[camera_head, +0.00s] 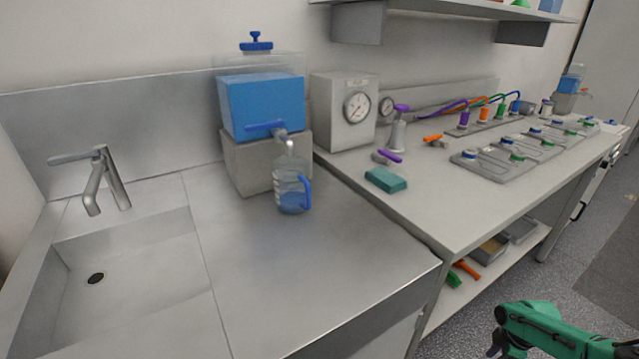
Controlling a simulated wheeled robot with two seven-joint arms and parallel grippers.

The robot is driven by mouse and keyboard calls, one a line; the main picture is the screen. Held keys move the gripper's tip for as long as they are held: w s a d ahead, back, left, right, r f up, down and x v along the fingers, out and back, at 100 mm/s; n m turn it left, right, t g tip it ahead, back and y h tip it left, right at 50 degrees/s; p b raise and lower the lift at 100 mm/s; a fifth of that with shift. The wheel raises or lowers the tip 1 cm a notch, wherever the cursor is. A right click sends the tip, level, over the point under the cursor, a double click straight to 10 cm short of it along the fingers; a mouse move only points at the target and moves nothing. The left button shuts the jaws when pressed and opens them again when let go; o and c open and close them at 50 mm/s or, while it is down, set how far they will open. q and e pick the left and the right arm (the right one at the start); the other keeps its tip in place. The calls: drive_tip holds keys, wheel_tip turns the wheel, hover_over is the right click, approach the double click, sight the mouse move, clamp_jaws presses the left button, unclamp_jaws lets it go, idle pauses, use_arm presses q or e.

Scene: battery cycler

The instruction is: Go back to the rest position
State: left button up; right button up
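My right arm, green, comes in at the bottom right corner, low over the floor in front of the bench. At its end a small dark part, which looks like my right gripper (496,343), shows near the bottom edge. It is partly cut off, so its opening and whether it holds anything cannot be made out. It is apart from the benches. My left gripper and arm are not in view.
A clear jug (291,192) with blue liquid stands under the spigot of a blue tank (262,105) on the steel counter (330,270). A sink (130,275) is left. The right bench (440,215) holds gauges and cell trays. Floor (560,280) is clear near my arm.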

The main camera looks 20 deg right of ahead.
drive_tip(key=s+a+f+m+h+p, duration=0.2)
drive_tip(key=s+a+f+m+p, duration=0.4)
drive_tip(key=s+a+f, duration=0.6)
drive_tip(key=s+a+f+p, duration=0.1)
drive_tip(key=a, duration=0.8)
drive_tip(key=s+a+f+y+p, duration=0.1)
drive_tip(key=a+f, duration=0.1)
drive_tip(key=a, duration=0.8)
drive_tip(key=shift+s+a+f+p, duration=0.15)
drive_tip(key=shift+s+a+p, duration=0.15)
drive_tip(key=shift+s, duration=0.1)
